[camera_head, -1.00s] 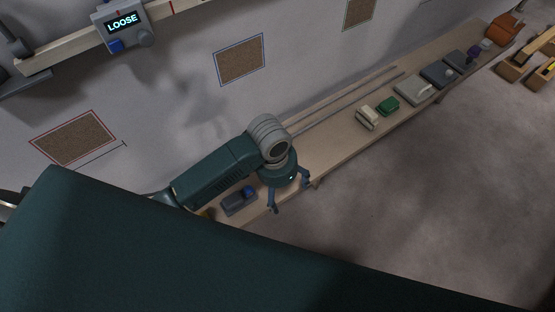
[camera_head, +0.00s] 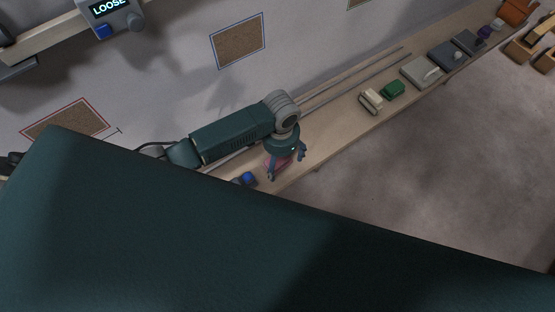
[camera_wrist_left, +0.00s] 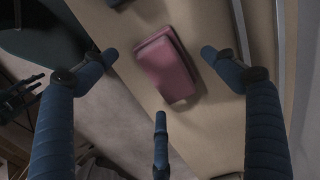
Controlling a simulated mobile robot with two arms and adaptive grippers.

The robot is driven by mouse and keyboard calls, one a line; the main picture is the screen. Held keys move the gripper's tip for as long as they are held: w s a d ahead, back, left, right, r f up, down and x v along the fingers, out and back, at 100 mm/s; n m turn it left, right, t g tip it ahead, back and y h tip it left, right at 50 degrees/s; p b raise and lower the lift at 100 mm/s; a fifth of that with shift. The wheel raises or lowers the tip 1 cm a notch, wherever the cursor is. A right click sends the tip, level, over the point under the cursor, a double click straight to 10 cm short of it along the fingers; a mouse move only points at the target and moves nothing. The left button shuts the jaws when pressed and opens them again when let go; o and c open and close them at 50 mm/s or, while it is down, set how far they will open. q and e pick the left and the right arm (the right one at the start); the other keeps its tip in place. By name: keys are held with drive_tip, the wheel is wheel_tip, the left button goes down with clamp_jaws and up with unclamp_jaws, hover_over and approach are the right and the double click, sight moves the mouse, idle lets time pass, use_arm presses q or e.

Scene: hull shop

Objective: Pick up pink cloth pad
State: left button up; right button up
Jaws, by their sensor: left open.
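The pink cloth pad (camera_wrist_left: 167,68) lies on the bench top in the left wrist view, between and beyond my spread fingertips. In the head view only a little pink (camera_head: 279,162) shows behind the fingers. My left gripper (camera_head: 287,167) is open and empty above the bench, over the pad. In the left wrist view its blue fingers (camera_wrist_left: 158,57) stand to the left, right and below the pad, with no clear contact.
The long wooden bench (camera_head: 330,140) runs along the wall. A grey block with a blue knob (camera_head: 247,178) sits close to the left of the gripper. A cream block (camera_head: 370,101), a green block (camera_head: 393,89) and grey plates (camera_head: 420,72) stand farther right. Bench between is clear.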

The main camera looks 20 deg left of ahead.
sight(280, 161)
use_arm(q)
drive_tip(key=shift+f, duration=0.9)
drive_tip(key=shift+c, duration=0.5)
drive_tip(key=c, duration=1.2)
use_arm(e)
drive_tip(key=shift+a, duration=0.45)
use_arm(q)
drive_tip(key=shift+o, duration=0.2)
wheel_tip(280, 161, up, 20)
drive_tip(key=shift+p, duration=0.4)
use_arm(e)
drive_tip(key=shift+w+d+r, duration=0.2)
drive_tip(key=shift+d+r, duration=0.1)
drive_tip(key=shift+r, duration=0.15)
